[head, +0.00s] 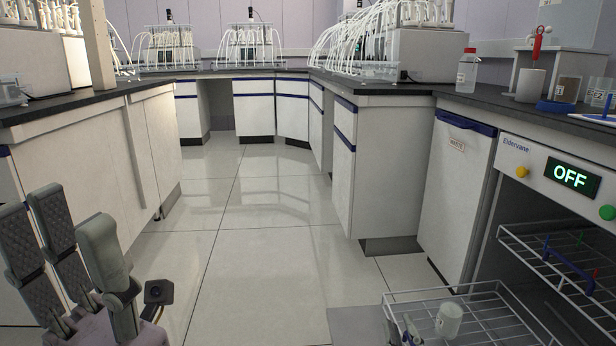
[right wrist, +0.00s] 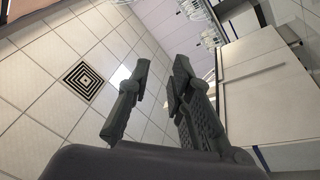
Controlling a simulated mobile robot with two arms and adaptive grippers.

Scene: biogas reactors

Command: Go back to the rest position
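My left gripper (head: 68,212) is at the lower left of the head view, beside the left bench. Its grey fingers point up and stand apart, with nothing between them. My right gripper (right wrist: 160,68) shows in the right wrist view. Its dark fingers are apart and the gap between them is empty. I cannot make out the right gripper in the head view.
A dishwasher (head: 530,149) marked OFF is open at the right, its lower rack (head: 455,291) out with a small white container (head: 449,319) in it. Benches (head: 385,160) line both sides. The tiled floor (head: 265,260) between is clear.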

